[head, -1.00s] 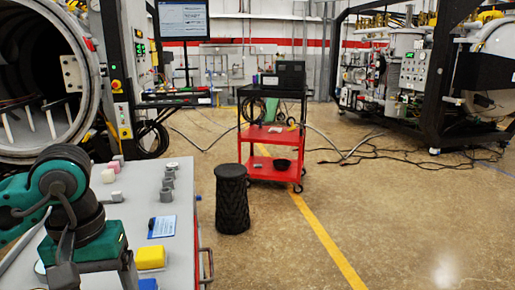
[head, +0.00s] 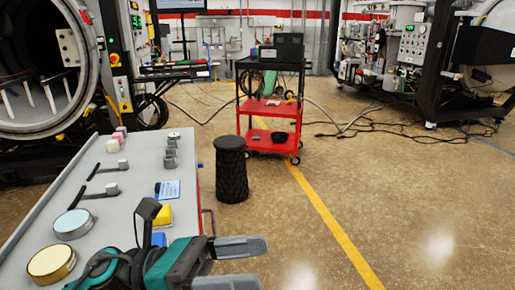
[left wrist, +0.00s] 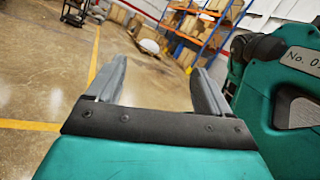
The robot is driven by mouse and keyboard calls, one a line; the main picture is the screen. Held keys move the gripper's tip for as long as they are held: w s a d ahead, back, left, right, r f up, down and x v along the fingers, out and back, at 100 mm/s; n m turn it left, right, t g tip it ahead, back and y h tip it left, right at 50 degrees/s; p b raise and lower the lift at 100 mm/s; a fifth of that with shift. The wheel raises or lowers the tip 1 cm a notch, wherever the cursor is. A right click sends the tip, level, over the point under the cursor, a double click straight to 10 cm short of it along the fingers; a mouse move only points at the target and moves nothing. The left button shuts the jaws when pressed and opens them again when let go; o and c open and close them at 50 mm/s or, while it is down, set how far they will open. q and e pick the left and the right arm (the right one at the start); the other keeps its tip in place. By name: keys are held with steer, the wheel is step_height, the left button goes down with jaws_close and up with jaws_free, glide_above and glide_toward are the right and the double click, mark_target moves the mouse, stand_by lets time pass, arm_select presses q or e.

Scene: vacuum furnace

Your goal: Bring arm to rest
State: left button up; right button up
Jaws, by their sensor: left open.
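My left gripper (head: 245,264) is low in the head view, by the front right corner of the grey table, pointing right. Its two grey fingers are apart with nothing between them. In the left wrist view the open fingers (left wrist: 157,90) point out over empty floor, towards distant shelves. A green arm link of mine, marked "No. 0" and partly cut off, shows at the right of that view. My right gripper is in neither view.
The grey table (head: 110,205) at left bears a gold-rimmed disc (head: 51,263), a yellow block (head: 163,215) and several small parts. A black bin (head: 231,170) and a red cart (head: 270,137) stand beyond it. The floor to the right is clear.

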arm_select(q)
steer(key=w+a+f+n+t+y, duration=0.5)
steer(key=n+t, duration=0.4)
steer(key=n, duration=0.8)
steer(key=w+a+f+n+t+y, duration=0.3)
steer(key=a+f+n+t+y, duration=0.5)
steer(key=n, duration=0.9)
steer(key=s+a+f+n+g+y, duration=0.1)
steer(key=s+f+n+g+y, duration=0.1)
steer(key=s+f+n, duration=0.3)
steer(key=s+a+f+n+g+y, duration=0.1)
steer(key=s+f+n+g+y, duration=0.2)
steer(key=f, duration=1.1)
steer(key=s+n, duration=0.3)
steer(key=n, duration=0.3)
steer(key=shift+a+f+y+p, duration=0.2)
steer(key=shift+a+y+p, duration=0.1)
